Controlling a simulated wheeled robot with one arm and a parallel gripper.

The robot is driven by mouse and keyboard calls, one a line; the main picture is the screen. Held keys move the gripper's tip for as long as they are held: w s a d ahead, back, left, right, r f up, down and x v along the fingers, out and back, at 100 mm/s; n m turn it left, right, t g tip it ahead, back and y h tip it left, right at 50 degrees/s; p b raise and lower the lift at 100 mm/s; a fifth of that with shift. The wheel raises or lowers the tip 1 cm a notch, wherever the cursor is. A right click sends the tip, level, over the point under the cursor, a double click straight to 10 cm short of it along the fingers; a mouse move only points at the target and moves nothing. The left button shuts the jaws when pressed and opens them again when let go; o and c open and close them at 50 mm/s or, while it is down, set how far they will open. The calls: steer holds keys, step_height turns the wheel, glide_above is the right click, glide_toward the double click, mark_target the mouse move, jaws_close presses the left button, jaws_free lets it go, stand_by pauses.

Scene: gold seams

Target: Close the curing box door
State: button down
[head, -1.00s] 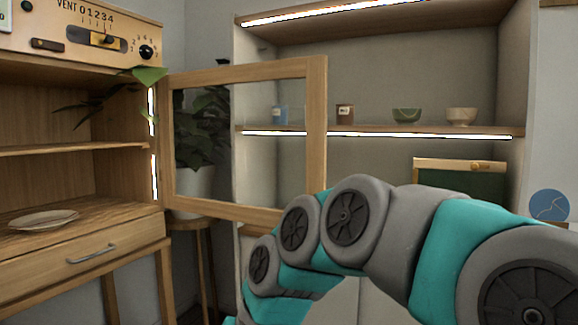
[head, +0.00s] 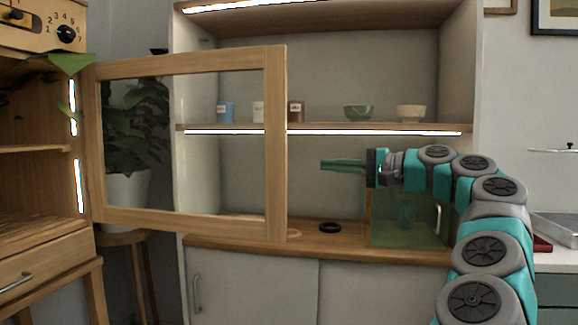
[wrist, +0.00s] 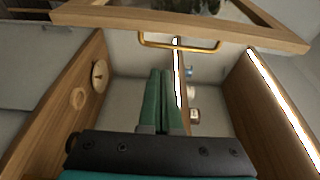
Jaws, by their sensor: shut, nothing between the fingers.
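The curing box door (head: 275,140) is a wooden frame around a clear pane. It stands open, swung out to the right from the curing box (head: 35,150) at the left. My gripper (head: 325,165) is to the right of the door's free edge, pointing left toward it, with a gap between them. Its green fingers (wrist: 160,85) are together and empty in the wrist view. In that view the door frame (wrist: 200,22) crosses the top, and a brass handle (wrist: 180,42) shows on it. The handle does not show in the head view.
A shelf (head: 340,128) with cups and bowls is behind the door. Below it, a counter (head: 310,240) holds a dark ring (head: 330,227) and a greenish glass box (head: 400,235) behind my arm. A potted plant (head: 130,185) on a stool shows through the pane.

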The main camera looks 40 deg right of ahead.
steer(key=w+a, duration=0.5)
steer(key=w, duration=0.1)
steer(key=shift+w+a, duration=0.15)
steer(key=shift+a, duration=0.05)
stand_by(0.7)
steer(key=shift+m, duration=0.3)
